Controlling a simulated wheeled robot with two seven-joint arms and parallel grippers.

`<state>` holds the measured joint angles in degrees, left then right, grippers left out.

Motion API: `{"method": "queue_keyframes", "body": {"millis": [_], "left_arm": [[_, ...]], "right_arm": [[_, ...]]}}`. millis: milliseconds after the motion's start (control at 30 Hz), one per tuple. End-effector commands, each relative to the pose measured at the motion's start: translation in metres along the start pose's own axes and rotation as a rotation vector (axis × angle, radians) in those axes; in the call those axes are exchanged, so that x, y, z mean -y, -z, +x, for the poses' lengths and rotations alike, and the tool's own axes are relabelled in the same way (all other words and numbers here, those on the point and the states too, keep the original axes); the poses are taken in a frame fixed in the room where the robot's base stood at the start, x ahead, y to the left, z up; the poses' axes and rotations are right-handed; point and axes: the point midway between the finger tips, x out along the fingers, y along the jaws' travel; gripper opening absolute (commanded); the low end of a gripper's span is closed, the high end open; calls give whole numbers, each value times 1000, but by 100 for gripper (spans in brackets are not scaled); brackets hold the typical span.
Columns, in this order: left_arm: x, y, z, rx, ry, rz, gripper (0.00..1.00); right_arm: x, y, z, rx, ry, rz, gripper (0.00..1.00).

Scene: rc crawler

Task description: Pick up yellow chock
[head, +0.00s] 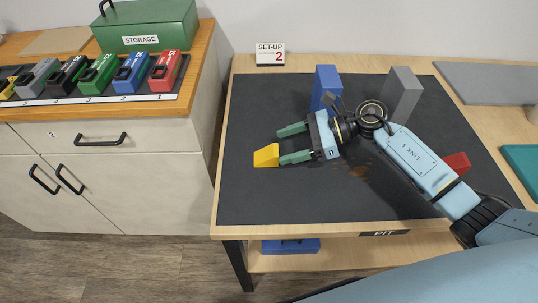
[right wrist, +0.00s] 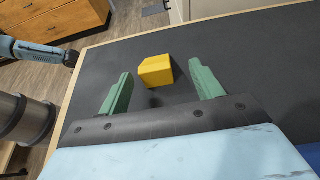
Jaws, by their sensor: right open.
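The yellow chock (head: 266,156) lies on the dark mat (head: 262,205) near the left edge of the table. In the right wrist view the yellow chock (right wrist: 155,71) sits beyond and between the two green fingers. My right gripper (head: 279,145) is open and empty, its fingers pointing left. In the head view the lower fingertip is close to the chock; I cannot tell whether they touch. The right gripper (right wrist: 163,84) shows both fingers spread apart in its own wrist view. My left gripper is not in the head view.
A blue block (head: 325,84) and a grey block (head: 402,93) stand at the back of the mat. A red block (head: 457,163) lies at right, partly behind my arm. A green storage box (head: 150,24) and coloured battery packs sit on the left cabinet. The mat's front left is clear.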

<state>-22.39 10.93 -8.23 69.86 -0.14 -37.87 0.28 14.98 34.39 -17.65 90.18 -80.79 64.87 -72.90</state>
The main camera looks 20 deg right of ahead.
Motion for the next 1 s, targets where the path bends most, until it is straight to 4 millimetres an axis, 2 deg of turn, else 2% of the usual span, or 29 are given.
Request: {"method": "queue_keyframes", "body": {"millis": [400,667,767,1000], "left_arm": [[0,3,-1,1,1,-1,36],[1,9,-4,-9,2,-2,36],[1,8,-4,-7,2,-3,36],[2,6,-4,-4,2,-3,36]], "right_arm": [[-8,-1,50,3,-1,2,65],[-8,-1,53,0,1,1,65],[-8,-1,53,0,1,1,55],[-8,-1,52,1,1,1,24]]}}
